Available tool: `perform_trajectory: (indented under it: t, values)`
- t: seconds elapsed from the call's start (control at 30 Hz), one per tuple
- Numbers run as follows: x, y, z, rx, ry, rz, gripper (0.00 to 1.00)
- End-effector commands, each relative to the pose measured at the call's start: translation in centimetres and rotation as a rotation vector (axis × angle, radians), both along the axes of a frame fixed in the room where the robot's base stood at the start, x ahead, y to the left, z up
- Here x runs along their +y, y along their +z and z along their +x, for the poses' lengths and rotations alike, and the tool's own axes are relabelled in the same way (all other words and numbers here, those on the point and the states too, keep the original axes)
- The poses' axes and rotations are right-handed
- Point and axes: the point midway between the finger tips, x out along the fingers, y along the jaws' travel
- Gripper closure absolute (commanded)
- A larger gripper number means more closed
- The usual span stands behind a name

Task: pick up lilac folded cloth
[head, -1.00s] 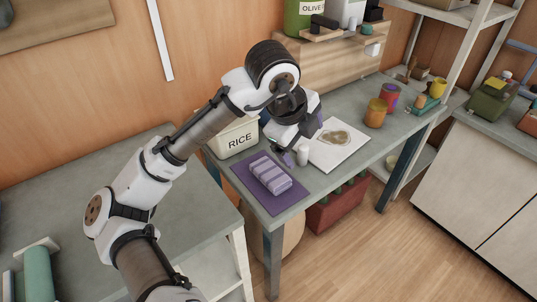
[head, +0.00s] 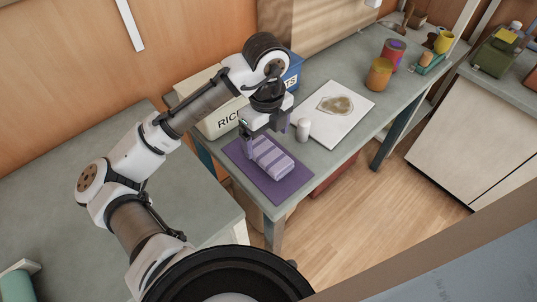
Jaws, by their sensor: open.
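The lilac folded cloth (head: 273,158) is a striped, block-like bundle. It lies on a dark purple mat (head: 291,185) at the near left end of the grey table. My gripper (head: 266,142) points down at the cloth's far left end, with its jaws open. One finger shows at the cloth's left side and the other behind it on the right. I cannot tell whether the fingers touch the cloth. My wrist hides the space just behind the cloth.
A small white cylinder (head: 303,129) stands close right of my gripper. Right of it lies a white board (head: 338,112) with a brown patch. A cream RICE box (head: 214,122) and a blue box (head: 293,68) stand behind. Orange (head: 379,74) and red-purple (head: 393,54) jars stand farther right.

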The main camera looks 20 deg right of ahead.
Motion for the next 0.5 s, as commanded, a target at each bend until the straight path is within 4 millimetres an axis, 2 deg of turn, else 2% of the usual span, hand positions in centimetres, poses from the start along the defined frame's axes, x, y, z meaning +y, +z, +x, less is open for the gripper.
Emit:
perform_trajectory:
  t: [0.1,0.27,0.5]
  values:
    - [0.0,-1.3,0.0,0.001,0.000,-0.001,0.11]
    - [-0.1,-2.2,-0.1,0.001,0.000,-0.001,0.11]
    - [-0.5,-5.4,-0.3,0.002,0.002,-0.002,0.11]
